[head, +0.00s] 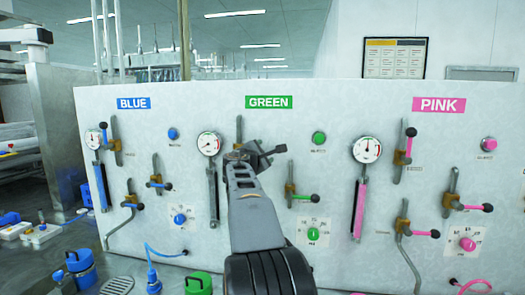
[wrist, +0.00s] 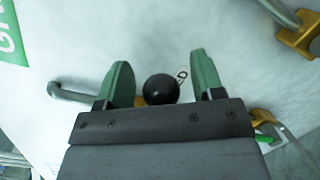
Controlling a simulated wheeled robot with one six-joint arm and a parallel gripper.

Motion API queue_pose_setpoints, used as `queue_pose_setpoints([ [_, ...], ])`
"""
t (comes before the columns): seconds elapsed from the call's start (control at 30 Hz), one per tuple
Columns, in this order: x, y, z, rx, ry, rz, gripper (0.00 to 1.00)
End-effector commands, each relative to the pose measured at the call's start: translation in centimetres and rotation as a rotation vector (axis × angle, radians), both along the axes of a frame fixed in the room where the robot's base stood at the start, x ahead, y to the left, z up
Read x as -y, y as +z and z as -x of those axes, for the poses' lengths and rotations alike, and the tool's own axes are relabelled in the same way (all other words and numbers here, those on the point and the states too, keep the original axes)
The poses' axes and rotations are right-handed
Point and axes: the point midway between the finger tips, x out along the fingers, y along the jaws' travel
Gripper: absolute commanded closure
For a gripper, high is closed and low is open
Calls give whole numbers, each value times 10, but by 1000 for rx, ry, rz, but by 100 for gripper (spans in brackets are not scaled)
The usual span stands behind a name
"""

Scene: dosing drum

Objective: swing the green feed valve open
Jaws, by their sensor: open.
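The green section of the white panel carries an upper brass valve on a grey pipe (head: 239,130), mostly hidden behind my gripper (head: 262,155) in the head view. In the wrist view a round black knob (wrist: 161,89) sits between the two green fingertips of my gripper (wrist: 162,82). The fingers are open, with a gap visible on both sides of the knob. The handle behind the knob is hidden, so its angle cannot be told. A lower valve (head: 290,189) has a green handle pointing right, ending in a black knob (head: 314,197).
The green label (head: 269,102) is above. A gauge (head: 209,143) and sight tube (head: 213,195) are left of my arm; a green button (head: 319,138) and dial (head: 313,234) are right. Similar blue valves (head: 155,182) and pink valves (head: 402,157) flank this section.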

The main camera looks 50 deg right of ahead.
Motion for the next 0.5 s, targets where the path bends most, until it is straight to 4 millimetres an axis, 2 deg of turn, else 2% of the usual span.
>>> queue_pose_setpoints([
  [0.4, 6, 0, -2, 0, -1, 1, 38],
  [0.5, 6, 0, -2, 0, -1, 1, 47],
])
